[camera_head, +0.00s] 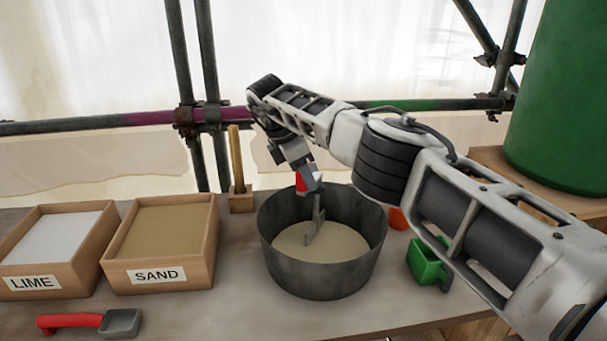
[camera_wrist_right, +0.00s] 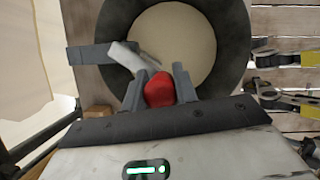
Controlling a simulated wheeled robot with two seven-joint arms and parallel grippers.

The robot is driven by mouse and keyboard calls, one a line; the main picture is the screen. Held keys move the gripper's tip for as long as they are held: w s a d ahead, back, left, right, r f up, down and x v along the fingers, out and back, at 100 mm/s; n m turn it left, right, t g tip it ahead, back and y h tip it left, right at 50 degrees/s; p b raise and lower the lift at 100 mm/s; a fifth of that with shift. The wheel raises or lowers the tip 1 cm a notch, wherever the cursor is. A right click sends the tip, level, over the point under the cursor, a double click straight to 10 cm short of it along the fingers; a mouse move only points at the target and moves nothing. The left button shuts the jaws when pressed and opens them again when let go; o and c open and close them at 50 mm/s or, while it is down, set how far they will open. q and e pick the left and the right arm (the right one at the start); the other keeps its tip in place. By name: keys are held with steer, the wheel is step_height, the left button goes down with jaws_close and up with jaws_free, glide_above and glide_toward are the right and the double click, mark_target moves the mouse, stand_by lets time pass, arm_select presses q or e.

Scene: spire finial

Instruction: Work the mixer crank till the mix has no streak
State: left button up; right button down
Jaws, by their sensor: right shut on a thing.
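The mixer is a round dark metal tub (camera_head: 318,270) on the bench, right of the sand box. The mix (camera_head: 335,244) inside is an even pale beige, with no streak that I can make out. A grey paddle (camera_head: 316,222) stands in it below the crank's red knob (camera_head: 301,181). My right gripper (camera_head: 308,178) is over the tub's back left part, shut on the red knob. In the right wrist view the knob (camera_wrist_right: 159,90) sits between the two fingers, with a grey crank arm (camera_wrist_right: 128,57) beside it. My left gripper is out of view.
A box marked LIME (camera_head: 52,250) and a box marked SAND (camera_head: 162,245) stand at left. A red-handled scoop (camera_head: 85,322) lies in front. Scaffold poles (camera_head: 190,90) stand behind.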

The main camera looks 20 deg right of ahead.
steer(key=shift+r, duration=0.1)
steer(key=c, duration=1.1)
jaws_free()
